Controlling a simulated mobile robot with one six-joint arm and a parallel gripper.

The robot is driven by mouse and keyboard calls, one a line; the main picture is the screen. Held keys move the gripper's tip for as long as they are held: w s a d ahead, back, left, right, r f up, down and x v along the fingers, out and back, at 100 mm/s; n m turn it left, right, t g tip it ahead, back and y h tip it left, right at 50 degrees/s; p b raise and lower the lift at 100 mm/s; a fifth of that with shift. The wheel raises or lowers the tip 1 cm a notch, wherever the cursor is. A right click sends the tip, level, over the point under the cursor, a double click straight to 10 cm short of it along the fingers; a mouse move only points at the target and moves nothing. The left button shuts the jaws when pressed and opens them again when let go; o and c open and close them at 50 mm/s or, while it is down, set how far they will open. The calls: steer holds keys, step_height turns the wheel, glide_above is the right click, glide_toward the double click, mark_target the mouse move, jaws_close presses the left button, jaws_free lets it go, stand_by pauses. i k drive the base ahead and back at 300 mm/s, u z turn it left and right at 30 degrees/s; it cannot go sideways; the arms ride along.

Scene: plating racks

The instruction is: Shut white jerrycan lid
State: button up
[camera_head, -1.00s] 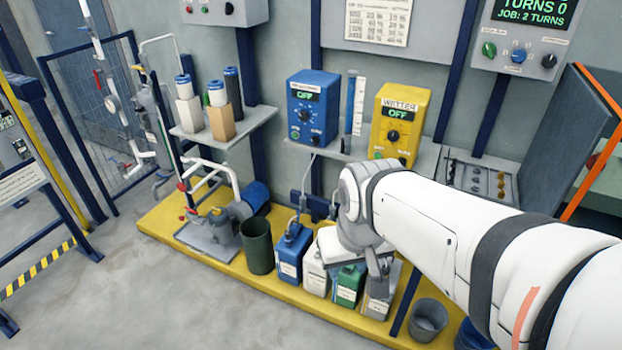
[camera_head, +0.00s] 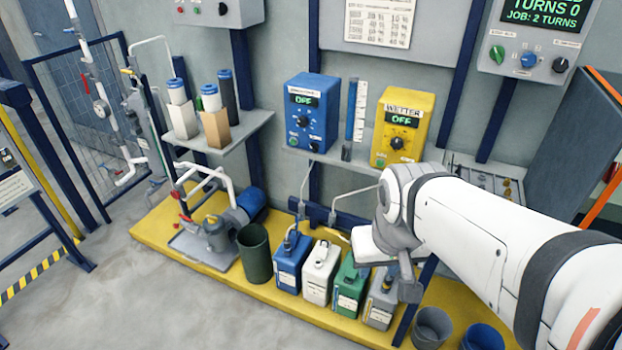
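The white jerrycan (camera_head: 318,284) stands upright on the yellow platform, between a blue jerrycan (camera_head: 289,273) and a green jerrycan (camera_head: 347,296). Its top and handle show, but the lid is too small to tell whether it is open or shut. My gripper (camera_head: 398,290) hangs from the wrist to the right of the white jerrycan, in front of and over a grey jerrycan (camera_head: 379,312). It is apart from the white jerrycan. The fingers are partly hidden and blend with the grey jerrycan, so I cannot tell their opening.
The yellow platform (camera_head: 262,296) holds a dark green bin (camera_head: 255,254) and a pump (camera_head: 216,233) at left. A grey bucket (camera_head: 431,327) and a blue bucket (camera_head: 481,338) stand at right. Blue and yellow control boxes sit above on the shelf. The floor in front is clear.

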mark_target(321, 251)
steer(key=i, duration=0.85)
steer(key=z, duration=1.4)
steer(key=k, duration=1.2)
steer(key=u, duration=0.85)
steer(key=i, duration=1)
steer(key=u, duration=0.05)
